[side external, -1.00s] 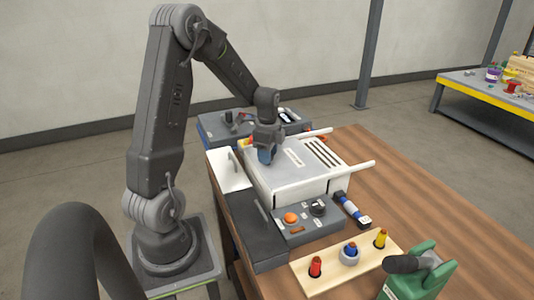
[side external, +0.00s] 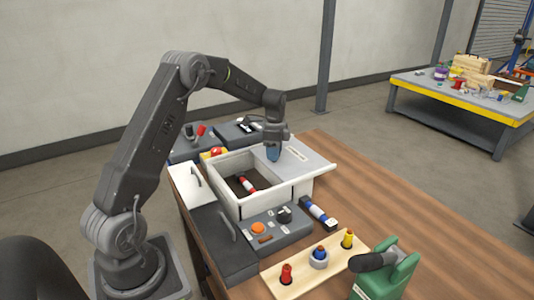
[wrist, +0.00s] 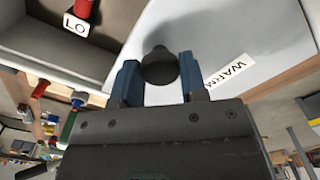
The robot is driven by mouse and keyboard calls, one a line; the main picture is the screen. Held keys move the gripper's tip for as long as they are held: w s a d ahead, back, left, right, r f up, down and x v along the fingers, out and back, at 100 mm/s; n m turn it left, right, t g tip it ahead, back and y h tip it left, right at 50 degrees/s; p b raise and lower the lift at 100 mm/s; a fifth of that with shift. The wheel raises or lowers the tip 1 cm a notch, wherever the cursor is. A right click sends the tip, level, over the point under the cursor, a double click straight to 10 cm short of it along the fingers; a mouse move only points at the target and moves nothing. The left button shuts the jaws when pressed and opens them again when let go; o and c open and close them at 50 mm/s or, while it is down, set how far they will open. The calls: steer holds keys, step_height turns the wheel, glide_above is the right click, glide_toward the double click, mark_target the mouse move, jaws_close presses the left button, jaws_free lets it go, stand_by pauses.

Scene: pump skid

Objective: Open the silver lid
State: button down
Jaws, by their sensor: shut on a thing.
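The silver lid (side external: 312,158) is a flat grey plate on the white box (side external: 272,206). It is slid toward the right, so the left part of the box is uncovered. A red and white cylinder (side external: 247,186) lies inside; in the wrist view it (wrist: 77,22) bears a "LO" label. My gripper (side external: 272,155) is down at the lid's left part. In the wrist view its blue fingers (wrist: 158,78) are on both sides of the lid's dark round knob (wrist: 160,64), shut on it. The lid (wrist: 225,35) carries a partly visible "WARM" label.
In front of the box are a grey control panel (side external: 265,238) with an orange button and black knob, and a blue and white cylinder (side external: 318,213). A wooden rack (side external: 292,273) holds red, blue and yellow pegs beside a green tool (side external: 387,275). The table's right side is clear.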

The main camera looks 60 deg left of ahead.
stand_by(0.3)
steer(key=c, duration=0.7)
jaws_free()
steer(key=shift+o, duration=0.2)
step_height(320, 180, up, 14)
steer(key=shift+f, duration=0.1)
